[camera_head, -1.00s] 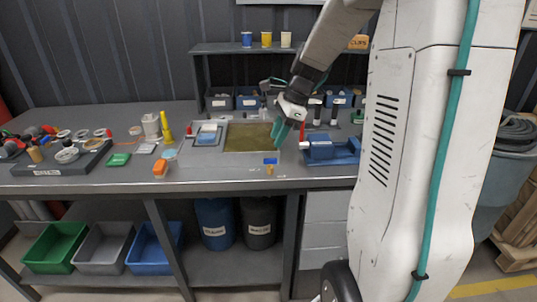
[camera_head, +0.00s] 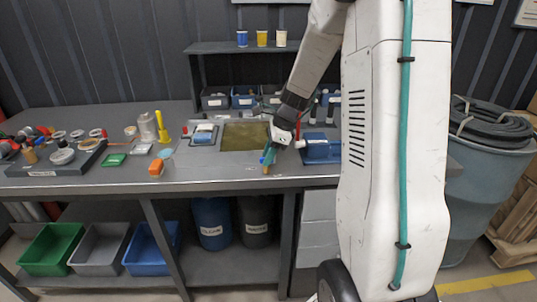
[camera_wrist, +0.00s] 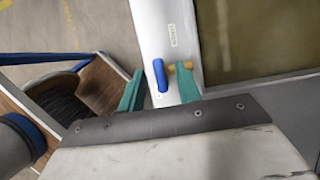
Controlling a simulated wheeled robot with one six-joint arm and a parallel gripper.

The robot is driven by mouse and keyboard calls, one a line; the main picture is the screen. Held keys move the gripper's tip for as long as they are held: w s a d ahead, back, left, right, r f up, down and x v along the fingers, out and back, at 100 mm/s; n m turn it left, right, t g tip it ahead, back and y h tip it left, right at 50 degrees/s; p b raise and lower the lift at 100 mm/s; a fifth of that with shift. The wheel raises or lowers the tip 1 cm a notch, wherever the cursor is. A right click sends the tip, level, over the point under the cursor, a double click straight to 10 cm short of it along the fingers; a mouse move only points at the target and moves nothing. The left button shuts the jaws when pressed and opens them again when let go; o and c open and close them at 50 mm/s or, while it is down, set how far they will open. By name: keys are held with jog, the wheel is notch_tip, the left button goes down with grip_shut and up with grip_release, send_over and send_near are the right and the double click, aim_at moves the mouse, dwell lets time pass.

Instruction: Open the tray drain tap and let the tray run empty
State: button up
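The tray (camera_head: 226,161) is set in the bench and holds murky olive-brown liquid (camera_head: 246,135); the liquid also shows at the upper right of the wrist view (camera_wrist: 255,35). The drain tap has a blue lever (camera_wrist: 159,75) and a brass part (camera_wrist: 182,65) on the tray's pale front face. In the head view, my gripper (camera_head: 268,158) is low at the tray's front right corner and mostly hides the tap. In the wrist view, my gripper (camera_wrist: 161,76) is open, its teal fingers on either side of the blue lever. The right finger overlaps the brass part; I cannot tell whether it touches.
A blue vice-like fixture (camera_head: 322,148) stands close right of my gripper. Blue and dark bins stand under the bench. A barrel with coiled hose (camera_head: 490,180) is at right.

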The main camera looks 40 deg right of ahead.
grip_shut()
jog(key=shift+n, duration=0.4)
jog(key=n+g, duration=0.1)
jog(key=n, duration=0.3)
jog(key=shift+w+g+y, duration=0.15)
jog(key=shift+g+y, duration=0.15)
jog(key=shift+g, duration=0.1)
jog(key=n+g, duration=0.1)
jog(key=n, duration=0.3)
jog(key=shift+w+n+g, duration=0.1)
jog(key=shift+n+g, duration=0.2)
jog(key=shift+g, duration=0.1)
jog(key=n, duration=0.2)
jog(key=n+g, duration=0.1)
jog(key=n, duration=0.1)
jog(key=shift+w+g+h, duration=0.1)
jog(key=shift+g+h, duration=0.2)
jog(key=shift+h, duration=0.1)
jog(key=n+g+h, duration=0.1)
jog(key=n, duration=0.3)
jog(key=shift+w, duration=0.1)
jog(key=shift+n, duration=0.4)
